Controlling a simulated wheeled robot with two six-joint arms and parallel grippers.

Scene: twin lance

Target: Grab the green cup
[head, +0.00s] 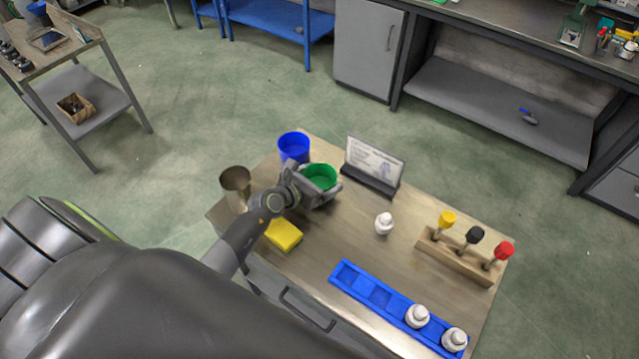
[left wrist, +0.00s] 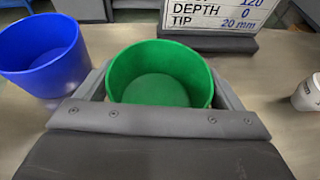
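The green cup (head: 321,177) stands upright near the back of the small metal-topped table, and it looks empty. My left gripper (head: 318,186) is at the cup, with one finger on each side of it. In the left wrist view the green cup (left wrist: 160,75) fills the space between the fingers of my left gripper (left wrist: 160,88). I see no clear gap on either side, but I cannot tell whether the fingers press on it. The cup's lower part and base are hidden by the gripper. My right gripper is not in view.
A blue cup (head: 293,148) stands close behind left, also in the left wrist view (left wrist: 42,60). A sign (head: 374,160) stands right of the green cup. A brown cup (head: 236,183), yellow block (head: 284,235), white bottle (head: 383,223), wooden rack (head: 455,259) and blue tray (head: 378,297) share the table.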

